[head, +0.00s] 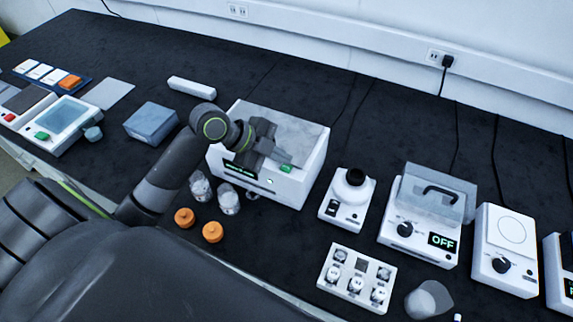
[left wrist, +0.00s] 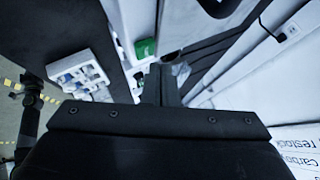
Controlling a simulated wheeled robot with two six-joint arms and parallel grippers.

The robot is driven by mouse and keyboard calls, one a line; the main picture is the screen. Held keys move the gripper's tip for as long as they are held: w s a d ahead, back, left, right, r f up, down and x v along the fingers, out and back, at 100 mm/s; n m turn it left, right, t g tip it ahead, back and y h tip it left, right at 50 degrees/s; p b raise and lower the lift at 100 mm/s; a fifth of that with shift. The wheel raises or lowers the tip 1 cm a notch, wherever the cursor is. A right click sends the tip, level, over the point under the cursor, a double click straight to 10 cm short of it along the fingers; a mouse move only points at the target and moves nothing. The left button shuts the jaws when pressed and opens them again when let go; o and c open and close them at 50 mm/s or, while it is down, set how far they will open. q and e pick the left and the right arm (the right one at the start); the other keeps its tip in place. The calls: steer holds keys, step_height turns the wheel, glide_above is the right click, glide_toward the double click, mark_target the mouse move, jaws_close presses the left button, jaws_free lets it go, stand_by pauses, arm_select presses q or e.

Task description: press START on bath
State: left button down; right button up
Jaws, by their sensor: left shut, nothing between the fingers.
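A white box-shaped unit (head: 305,172) with a grey top stands mid-table in the head view. It has a dark display with green characters (head: 240,170) and a green button (head: 286,169) on its front upper edge. No label on it is readable, so I cannot confirm that it is the bath. My left gripper (head: 270,158) is shut and empty, right beside the green button. In the left wrist view the shut fingers (left wrist: 160,82) are close to the green button (left wrist: 146,48); contact cannot be told. My right gripper is not in view.
Two clear vessels (head: 229,200) and two orange caps (head: 213,232) sit in front of the unit. To the right are a small white device (head: 346,202), a clear-lidded device (head: 418,240) reading OFF and a white rack (head: 356,282). A blue-grey block (head: 152,121) lies left.

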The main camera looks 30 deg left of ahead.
mark_target(281, 168)
arm_select(q)
steer(key=shift+r, duration=0.1)
step_height(281, 168, up, 5)
steer(key=p, duration=0.4)
stand_by(0.3)
stand_by(0.5)
